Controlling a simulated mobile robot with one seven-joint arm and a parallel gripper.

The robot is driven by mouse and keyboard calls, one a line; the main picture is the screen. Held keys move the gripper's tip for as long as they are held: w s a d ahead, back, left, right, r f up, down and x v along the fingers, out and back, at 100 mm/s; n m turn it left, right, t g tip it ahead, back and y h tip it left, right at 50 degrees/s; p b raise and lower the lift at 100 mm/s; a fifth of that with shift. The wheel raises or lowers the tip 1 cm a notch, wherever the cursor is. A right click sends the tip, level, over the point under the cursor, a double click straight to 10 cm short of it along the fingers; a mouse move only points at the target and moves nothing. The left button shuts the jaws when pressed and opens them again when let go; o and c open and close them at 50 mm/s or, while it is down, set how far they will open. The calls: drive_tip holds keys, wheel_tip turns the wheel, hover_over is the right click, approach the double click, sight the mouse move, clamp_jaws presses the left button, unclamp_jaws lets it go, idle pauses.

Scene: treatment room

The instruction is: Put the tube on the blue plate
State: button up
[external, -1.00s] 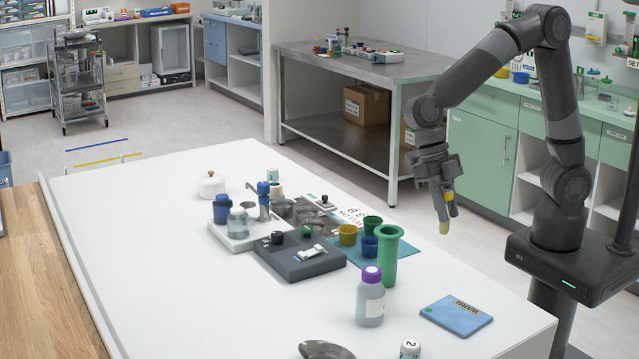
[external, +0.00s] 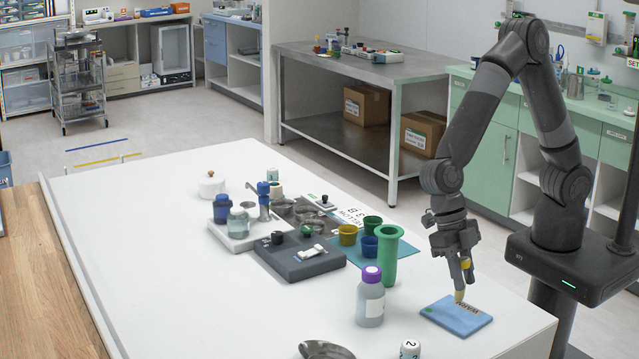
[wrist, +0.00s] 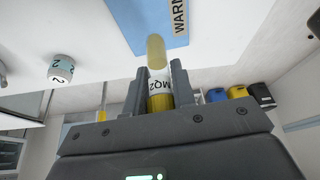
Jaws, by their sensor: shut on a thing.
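The tube (external: 460,295) has a yellow lower end and is held by my gripper (external: 466,268). In the wrist view the tube (wrist: 158,88) shows a white label and sits between the two dark fingers, which are shut on it. The blue plate (external: 446,318) lies flat near the table's right edge, with a dark-lettered label and a green dot. The tube points down, slightly tilted, its tip over the plate's back part. I cannot tell whether the tip touches it. The wrist view shows part of the plate (wrist: 142,18) beyond the tip.
A green cylinder (external: 388,262) and a purple-capped bottle (external: 370,300) stand left of the plate. A white cap numbered 2 (external: 410,349) and a metal dish (external: 325,350) are in front. Small coloured cups (external: 348,235) stand farther back.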

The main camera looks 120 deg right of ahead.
sight(459, 300)
drive_tip(key=shift+f, duration=1.6)
drive_tip(key=shift+f, duration=0.2)
drive_tip(key=o, duration=1)
drive_tip(key=shift+c, duration=0.2)
drive_tip(key=shift+r, duration=0.1)
drive_tip(key=s+v, duration=0.1)
drive_tip(key=v, duration=1)
drive_tip(key=s+d+r+m+t+h, duration=0.2)
drive_tip(key=s+r+m, duration=0.4)
drive_tip(key=s+m, duration=0.4)
drive_tip(key=s+d+r+m+t+h, duration=0.2)
drive_tip(key=s+d+r+m+t, duration=0.2)
drive_tip(key=s+m, duration=0.5)
drive_tip(key=shift+s+r+m, duration=0.4)
drive_tip(key=shift+s+r, duration=0.7)
drive_tip(key=shift+s, duration=1.45)
